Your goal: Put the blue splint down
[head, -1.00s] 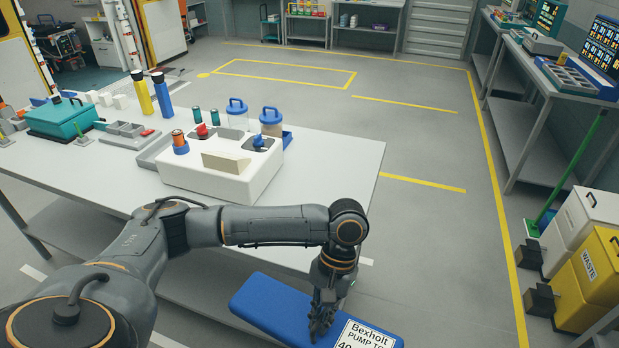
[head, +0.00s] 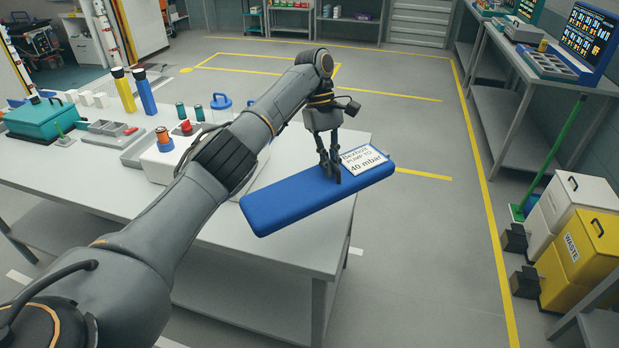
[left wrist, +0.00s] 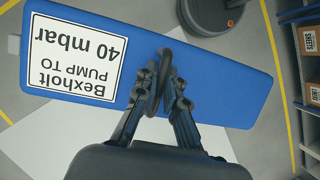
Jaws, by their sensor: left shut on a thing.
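The blue splint (head: 290,205) is a long padded bar with a white label reading "Bexholt PUMP TO 40 mbar". My left gripper (head: 331,172) is shut on it near its middle, beside the label. In the head view the splint appears over the right end of the white table (head: 330,231), its label end reaching past the table's edge over the floor. It looks raised above the tabletop. The left wrist view shows the splint (left wrist: 235,82) across the picture, with the fingers of my left gripper (left wrist: 165,85) at its middle. My right gripper is not in view.
A white box (head: 160,162), partly hidden by my arm, stands on the table with bottles and canisters around it. A teal case (head: 40,118) is at the table's left. White and yellow waste bins (head: 585,262) stand at the right. The floor between is clear.

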